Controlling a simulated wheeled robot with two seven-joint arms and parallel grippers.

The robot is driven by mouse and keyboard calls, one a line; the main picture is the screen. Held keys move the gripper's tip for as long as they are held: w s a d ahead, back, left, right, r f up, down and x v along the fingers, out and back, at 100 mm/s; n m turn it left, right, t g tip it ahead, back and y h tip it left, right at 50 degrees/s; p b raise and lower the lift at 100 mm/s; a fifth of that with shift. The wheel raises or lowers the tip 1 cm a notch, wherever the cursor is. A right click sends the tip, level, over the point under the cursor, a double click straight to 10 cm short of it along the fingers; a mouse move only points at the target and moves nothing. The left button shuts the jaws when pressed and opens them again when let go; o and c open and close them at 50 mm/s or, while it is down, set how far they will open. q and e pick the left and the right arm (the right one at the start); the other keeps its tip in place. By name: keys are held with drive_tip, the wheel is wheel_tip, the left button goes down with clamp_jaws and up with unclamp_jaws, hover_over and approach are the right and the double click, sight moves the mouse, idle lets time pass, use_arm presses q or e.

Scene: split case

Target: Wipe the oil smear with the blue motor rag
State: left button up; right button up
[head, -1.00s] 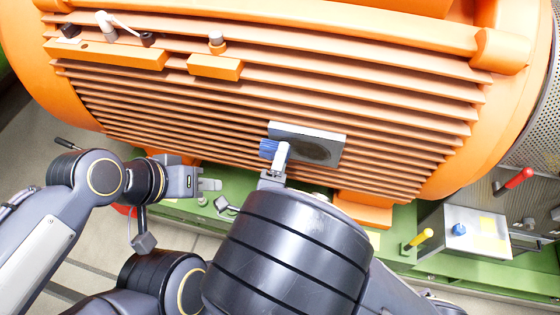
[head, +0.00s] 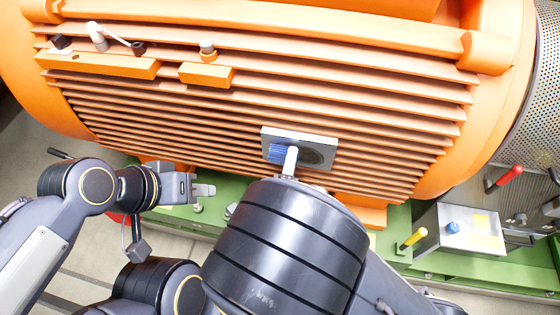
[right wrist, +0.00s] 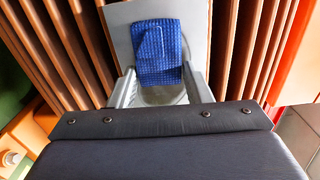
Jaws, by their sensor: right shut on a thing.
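The blue motor rag (head: 277,153) lies against the grey plate (head: 300,135) on the orange motor's side. The dark oil smear (head: 316,157) shows on the plate to the right of the rag; the rag seems to cover its left part. My right gripper (head: 289,162) is shut on the rag, with its fingers pointing at the plate. In the right wrist view the rag (right wrist: 158,50) stands upright in front of the plate (right wrist: 120,40), between the fingers (right wrist: 160,88). My left gripper (head: 205,190) is left of the right arm, in front of the green base, away from the rag. Its jaw gap is unclear.
The orange motor with cooling fins (head: 380,130) fills the back. Its green base frame (head: 400,215) runs below. At right stand a grey box (head: 455,235) with a blue knob, a yellow handle (head: 413,239) and a red handle (head: 507,177). My right arm hides the base's middle.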

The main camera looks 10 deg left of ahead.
sight(314, 157)
drive_tip(key=shift+d, duration=2.45)
drive_tip(key=shift+s+d, duration=0.1)
drive_tip(key=shift+d, duration=1.75)
drive_tip(key=shift+a+r+p, duration=0.2)
drive_tip(key=shift+a+p, duration=0.2)
drive_tip(key=shift+p, duration=0.15)
drive_tip(key=shift+a+f+p, duration=0.15)
drive_tip(key=shift+a+p, duration=0.5)
drive_tip(key=shift+a, duration=0.95)
